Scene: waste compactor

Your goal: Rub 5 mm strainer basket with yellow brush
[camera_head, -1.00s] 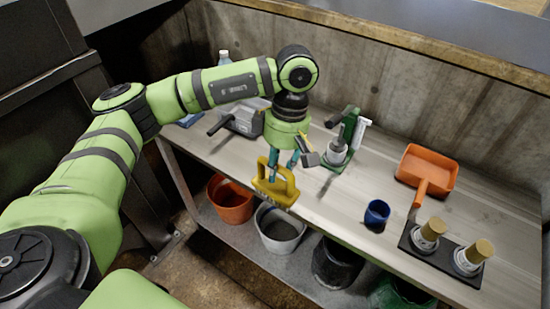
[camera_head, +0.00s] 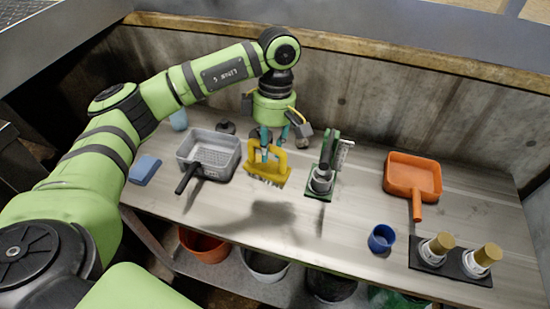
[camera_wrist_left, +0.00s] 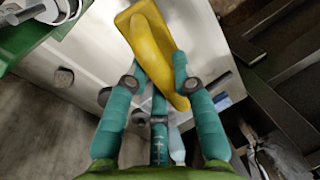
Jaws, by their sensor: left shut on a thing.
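A yellow brush (camera_head: 268,172) with a loop handle and dark bristles pointing down is in the teal fingers of my left gripper (camera_head: 272,148). The fingers are shut on its handle, which also shows in the left wrist view (camera_wrist_left: 158,50). The brush is above the bench, just right of a grey mesh basket (camera_head: 209,148) with a black handle, which looks like the strainer basket. A gap shows between brush and basket. The basket's size marking is not readable. My right gripper is not in view.
A green-based device (camera_head: 321,180) stands close to the right of the brush. An orange pan (camera_head: 413,176), a blue cup (camera_head: 381,238) and two gold-topped cans (camera_head: 436,248) are farther right. A blue block (camera_head: 144,169) lies left of the basket. Buckets (camera_head: 203,246) stand below the bench.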

